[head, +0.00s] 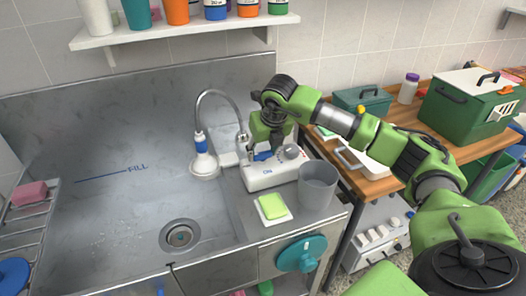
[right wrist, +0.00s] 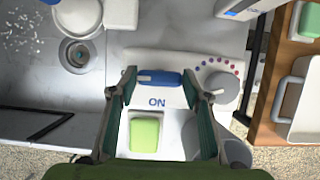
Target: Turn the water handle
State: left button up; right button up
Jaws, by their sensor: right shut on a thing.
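The water handle (right wrist: 158,77) is a short blue lever on a white control box (head: 270,178) at the right edge of the steel sink. In the right wrist view it lies crosswise above the blue word ON. My right gripper (right wrist: 159,82) reaches down over the box with one finger at each end of the blue handle and is shut on it. In the head view the right gripper (head: 266,148) partly hides the handle. The grey faucet (head: 222,95) arches over the sink with a white and blue spray head (head: 203,160). My left gripper is not in view.
A round grey knob (right wrist: 222,85) with coloured dots is right of the handle. A grey cup (head: 317,186) and green sponge (head: 272,206) stand in front of the box. A wooden table with a green toolbox (head: 466,105) is right. A bottle shelf (head: 185,30) hangs above.

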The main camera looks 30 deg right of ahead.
jog(key=shift+d+f+n+y+b, duration=0.1)
jog(key=shift+n+y+b, duration=0.4)
jog(key=shift+n+b, duration=0.5)
jog(key=shift+n+y+b, duration=0.3)
jog(key=shift+n, duration=0.7)
jog(key=shift+d+n+y, duration=0.1)
jog(key=shift+n+y, duration=0.3)
jog(key=shift+n, duration=0.5)
jog(key=n, duration=0.2)
jog(key=shift+n+y, duration=0.3)
jog(key=shift+y, duration=0.1)
jog(key=shift+w+d+n+g+y, duration=0.1)
jog(key=shift+n+g+y, duration=0.45)
jog(key=shift+n, duration=0.95)
jog(key=o, duration=1.1)
